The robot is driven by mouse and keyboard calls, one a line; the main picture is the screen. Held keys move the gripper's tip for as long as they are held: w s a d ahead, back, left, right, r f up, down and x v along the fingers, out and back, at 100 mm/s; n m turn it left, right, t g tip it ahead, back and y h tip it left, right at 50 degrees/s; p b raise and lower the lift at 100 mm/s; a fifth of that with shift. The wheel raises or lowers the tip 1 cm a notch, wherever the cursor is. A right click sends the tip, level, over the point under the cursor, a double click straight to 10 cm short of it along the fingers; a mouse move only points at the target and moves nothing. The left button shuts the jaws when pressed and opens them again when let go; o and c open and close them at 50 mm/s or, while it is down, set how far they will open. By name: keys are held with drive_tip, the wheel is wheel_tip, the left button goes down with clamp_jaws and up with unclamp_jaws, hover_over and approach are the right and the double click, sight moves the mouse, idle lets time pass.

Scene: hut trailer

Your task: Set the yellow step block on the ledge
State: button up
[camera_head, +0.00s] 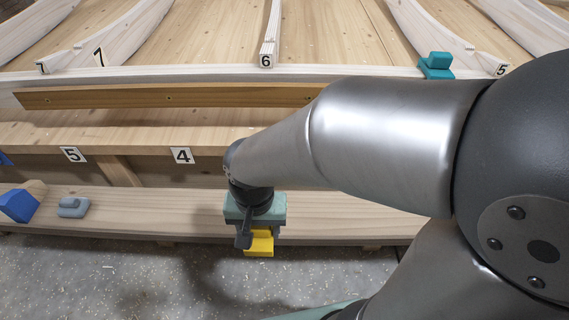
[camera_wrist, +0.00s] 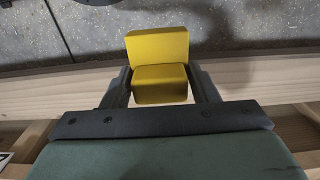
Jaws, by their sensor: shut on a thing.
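The yellow step block (camera_head: 259,245) is held below my gripper (camera_head: 257,235), beside the front edge of the lower plank in the head view. In the wrist view the yellow block (camera_wrist: 159,82) sits between the two dark fingers of my gripper (camera_wrist: 160,76), one on each side. Its stepped shape shows as a taller and a lower yellow face. A wooden ledge (camera_head: 225,138) runs behind, above the number tags 5 and 4. I cannot tell for sure which board is the task's ledge. My arm hides part of the boards on the right.
The lower plank (camera_head: 150,214) carries a grey step block (camera_head: 73,207) and a blue block (camera_head: 19,205) at left. A teal step block (camera_head: 436,66) sits on the upper rail at right. A brown batten (camera_head: 170,96) spans above the ledge. The plank's middle-left is clear.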

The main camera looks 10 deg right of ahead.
drive_tip(key=w+f+b, duration=0.1)
drive_tip(key=w+f, duration=0.2)
drive_tip(key=w, duration=0.1)
drive_tip(key=w+d+f+b, duration=0.1)
drive_tip(key=w+f, duration=0.2)
drive_tip(key=w, duration=0.1)
drive_tip(key=w+d+f+b, duration=0.1)
drive_tip(key=w+f+b, duration=0.1)
drive_tip(key=w+f, duration=0.1)
drive_tip(key=shift+w+d, duration=0.1)
drive_tip(key=shift+w, duration=0.65)
drive_tip(key=shift+w+f, duration=0.15)
drive_tip(key=shift+w+d+f+b, duration=0.15)
drive_tip(key=shift+f+b, duration=0.15)
drive_tip(key=shift+f, duration=0.6)
drive_tip(key=shift+w+a+f+b, duration=0.1)
drive_tip(key=shift+f+b, duration=0.15)
drive_tip(key=shift+f, duration=0.6)
drive_tip(key=shift+f, duration=0.1)
drive_tip(key=shift+f, duration=0.15)
drive_tip(key=o, duration=1)
